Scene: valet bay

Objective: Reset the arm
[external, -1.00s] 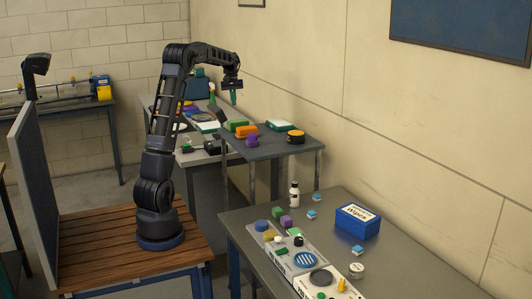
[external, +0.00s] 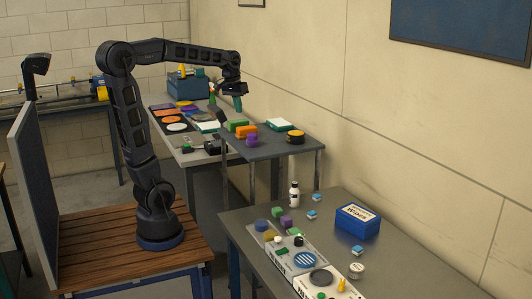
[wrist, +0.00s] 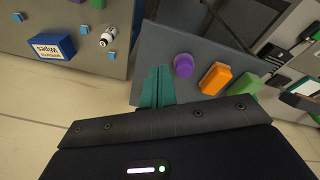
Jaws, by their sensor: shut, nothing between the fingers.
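My arm stands on a slatted wooden platform (external: 90,245), its upper part leaning left and its forearm reaching almost level to the right. My gripper (external: 238,103) hangs from the end of it, fingers pointing down. In the external view it appears above the far end of the small grey raised table. In the wrist view its teal fingers (wrist: 157,88) are together with nothing between them. A purple object (wrist: 183,65) and an orange block (wrist: 215,78) show to the right of the fingers, apart from them.
The raised table (external: 285,148) also bears a green block (external: 238,124) and a black-and-yellow round item (external: 296,137). A front table (external: 245,222) holds a blue box (external: 357,221), a white bottle (external: 294,194) and small blocks. A grey panel (external: 35,190) stands left; a wall is behind.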

